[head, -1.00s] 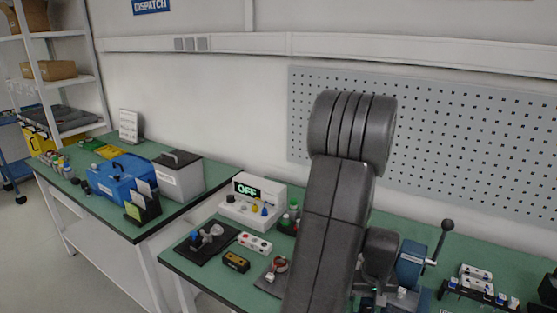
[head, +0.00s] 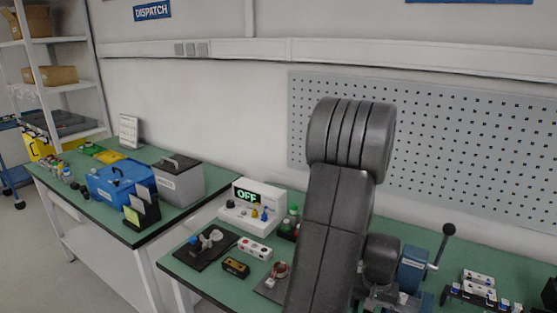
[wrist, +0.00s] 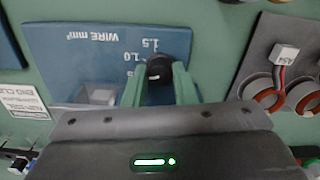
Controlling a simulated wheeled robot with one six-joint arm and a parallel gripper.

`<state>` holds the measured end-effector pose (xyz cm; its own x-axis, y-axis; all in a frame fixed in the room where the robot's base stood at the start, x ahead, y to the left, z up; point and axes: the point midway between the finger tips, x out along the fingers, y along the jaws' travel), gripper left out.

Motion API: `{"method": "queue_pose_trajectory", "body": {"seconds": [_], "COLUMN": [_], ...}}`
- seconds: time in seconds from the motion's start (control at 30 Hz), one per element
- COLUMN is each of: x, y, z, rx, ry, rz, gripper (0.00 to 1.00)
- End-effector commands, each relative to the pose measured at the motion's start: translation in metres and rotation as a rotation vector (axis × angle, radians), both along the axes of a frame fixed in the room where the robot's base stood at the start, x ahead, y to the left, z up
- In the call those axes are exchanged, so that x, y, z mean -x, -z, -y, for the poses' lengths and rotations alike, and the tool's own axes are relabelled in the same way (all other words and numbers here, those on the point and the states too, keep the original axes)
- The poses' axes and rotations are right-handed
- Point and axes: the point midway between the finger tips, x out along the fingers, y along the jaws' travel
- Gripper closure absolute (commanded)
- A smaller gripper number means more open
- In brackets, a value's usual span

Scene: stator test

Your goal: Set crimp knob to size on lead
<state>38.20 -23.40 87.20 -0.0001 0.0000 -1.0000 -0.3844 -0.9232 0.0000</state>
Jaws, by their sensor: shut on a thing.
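The crimp tool is a blue block with a black lever (head: 443,240); its blue body (head: 412,268) stands right of my arm in the head view. In the wrist view its blue plate (wrist: 70,60) reads "WIRE mm²" upside down, with 1.5 and 1.0 legible beside the black crimp knob (wrist: 158,69). My gripper (wrist: 162,76) has its two green fingers shut on the knob, one on each side. They hide part of the scale, and I cannot tell the knob's setting. The lead's white tag (wrist: 285,54) sits by copper rings; its marking is too small to read.
A grey plate (wrist: 262,45) with copper rings lies right of the crimp tool in the wrist view. The head view shows a tester reading OFF (head: 253,203), a red-buttoned white box (head: 255,248) and a blue toolbox (head: 120,183) on the left bench.

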Motion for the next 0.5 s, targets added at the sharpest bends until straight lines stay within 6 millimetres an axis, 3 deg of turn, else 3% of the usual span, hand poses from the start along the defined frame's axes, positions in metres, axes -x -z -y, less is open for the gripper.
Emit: {"method": "queue_pose_trajectory", "body": {"seconds": [0.5], "x": [-0.0001], "y": [0.0004], "z": [0.0], "rx": [0.0], "ry": [0.55], "rz": [0.001], "gripper": [0.9]}}
